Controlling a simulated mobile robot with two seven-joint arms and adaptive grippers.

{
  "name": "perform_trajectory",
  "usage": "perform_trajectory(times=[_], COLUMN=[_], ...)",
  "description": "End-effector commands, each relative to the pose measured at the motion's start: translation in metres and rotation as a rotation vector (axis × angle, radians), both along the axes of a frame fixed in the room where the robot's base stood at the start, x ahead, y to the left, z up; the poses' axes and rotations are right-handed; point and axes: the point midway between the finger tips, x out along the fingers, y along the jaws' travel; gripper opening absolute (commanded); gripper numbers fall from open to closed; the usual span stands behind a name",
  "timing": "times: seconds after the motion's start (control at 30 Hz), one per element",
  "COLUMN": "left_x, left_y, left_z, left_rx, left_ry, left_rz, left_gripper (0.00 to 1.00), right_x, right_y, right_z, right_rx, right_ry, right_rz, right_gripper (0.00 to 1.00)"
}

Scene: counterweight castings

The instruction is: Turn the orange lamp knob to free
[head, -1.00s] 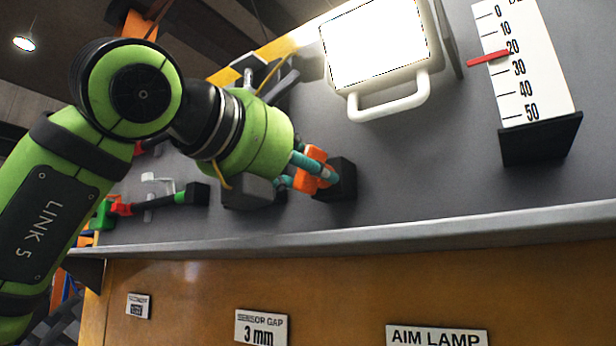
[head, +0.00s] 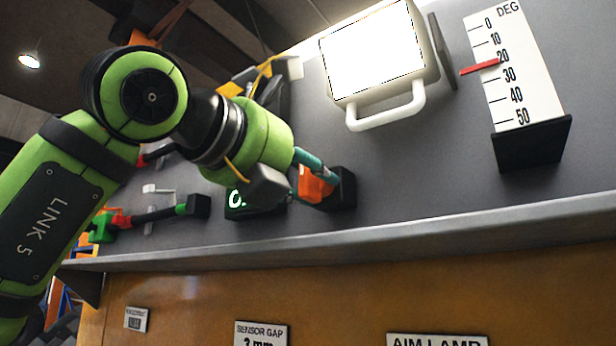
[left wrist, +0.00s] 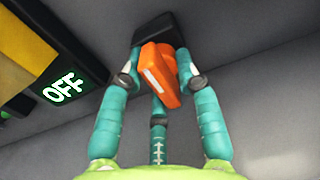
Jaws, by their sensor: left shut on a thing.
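The orange knob (head: 312,188) sits on a black block (head: 343,190) on the grey panel. My left gripper (head: 314,175) has its teal fingers shut on the knob. In the left wrist view the knob (left wrist: 162,78) shows a white line and stands tilted between the fingers of my left gripper (left wrist: 158,70). The black block (left wrist: 158,32) is behind it. The lamp (head: 374,58) glows white above, with a white handle. The AIM LAMP label (head: 437,340) is cut off at the bottom edge. My right gripper is not in view.
A DEG scale (head: 514,75) at the right has a red pointer (head: 480,67) just below 20. A green OFF display (left wrist: 65,88) is left of the knob. A red, black and green lever (head: 150,215) lies further left. A grey ledge (head: 400,228) runs below.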

Motion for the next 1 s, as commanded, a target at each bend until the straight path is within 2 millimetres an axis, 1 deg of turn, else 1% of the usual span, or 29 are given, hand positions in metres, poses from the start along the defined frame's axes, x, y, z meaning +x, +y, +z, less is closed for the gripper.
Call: perform_trajectory(times=[0.03, 0.17, 0.2, 0.23, 0.53, 0.67, 0.77, 1.0], left_x=[0.0, 0.0, 0.0, 0.0, 0.0, -0.007, -0.02, -0.061], left_y=[0.004, 0.004, 0.004, 0.004, 0.002, 0.008, 0.017, 0.049], left_z=[0.006, 0.005, 0.005, 0.005, 0.002, 0.003, 0.003, 0.003], left_rx=[-0.011, -0.011, -0.011, -0.01, -0.003, -0.004, -0.004, -0.005], left_ry=[-0.012, -0.012, -0.012, -0.011, -0.006, -0.008, -0.011, -0.011], left_rz=[0.007, 0.006, 0.006, 0.007, 0.003, 0.004, 0.004, 0.006], left_gripper=[0.0, 0.0, 0.45, 0.46, 0.46, 0.46, 0.46, 0.46], right_x=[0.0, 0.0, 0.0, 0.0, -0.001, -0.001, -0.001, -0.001], right_y=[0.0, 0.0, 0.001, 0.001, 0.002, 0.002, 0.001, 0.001], right_z=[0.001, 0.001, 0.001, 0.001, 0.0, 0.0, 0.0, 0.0], right_rx=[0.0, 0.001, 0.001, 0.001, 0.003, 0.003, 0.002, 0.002], right_ry=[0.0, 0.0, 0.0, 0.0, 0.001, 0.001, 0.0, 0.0], right_rz=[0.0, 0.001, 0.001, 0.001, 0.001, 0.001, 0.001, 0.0], right_gripper=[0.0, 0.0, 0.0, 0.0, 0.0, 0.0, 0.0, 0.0])
